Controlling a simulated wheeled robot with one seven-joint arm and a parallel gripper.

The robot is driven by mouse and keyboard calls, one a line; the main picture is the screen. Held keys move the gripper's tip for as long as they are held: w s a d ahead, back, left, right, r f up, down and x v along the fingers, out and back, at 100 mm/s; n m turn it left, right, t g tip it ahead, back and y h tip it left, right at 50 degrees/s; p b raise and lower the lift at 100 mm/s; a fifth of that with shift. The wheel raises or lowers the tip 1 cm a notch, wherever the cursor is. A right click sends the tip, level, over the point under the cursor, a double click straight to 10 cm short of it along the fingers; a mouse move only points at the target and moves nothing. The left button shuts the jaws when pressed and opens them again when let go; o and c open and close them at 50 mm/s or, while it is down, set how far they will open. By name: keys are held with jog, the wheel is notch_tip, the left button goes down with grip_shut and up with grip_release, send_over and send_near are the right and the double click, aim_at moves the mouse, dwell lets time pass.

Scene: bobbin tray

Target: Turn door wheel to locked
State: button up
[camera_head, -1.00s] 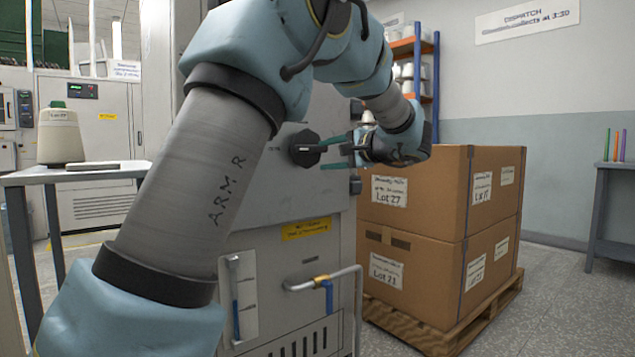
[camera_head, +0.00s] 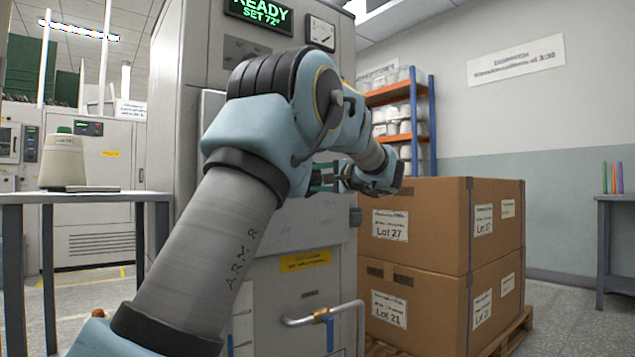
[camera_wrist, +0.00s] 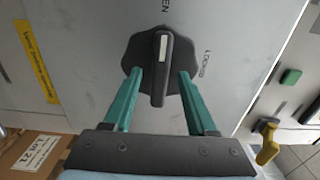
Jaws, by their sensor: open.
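The door wheel is a black knob (camera_wrist: 142,48) with a raised grip bar and a white mark on its upper end. In the wrist view the bar stands nearly upright, its white mark toward the lettering ending "EN" at the top. The word "LOCKED" (camera_wrist: 207,62) is printed to the right of the knob. My gripper (camera_wrist: 160,75) is open, with one teal finger on each side of the bar. The fingertips overlap the knob's face in this view, and gaps show between them and the bar. In the head view my gripper (camera_head: 326,178) is at the cabinet front, and my arm hides the knob.
The grey cabinet (camera_head: 285,235) has a yellow label (camera_head: 306,261) and a bent pipe handle (camera_head: 345,310) below. Stacked cardboard boxes (camera_head: 420,228) stand close on the right. A table (camera_head: 95,197) with a cone of yarn (camera_head: 62,163) is at the left.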

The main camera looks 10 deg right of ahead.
jog(key=shift+w+a, duration=0.1)
jog(key=shift+w, duration=0.1)
grip_shut()
dwell(0.4)
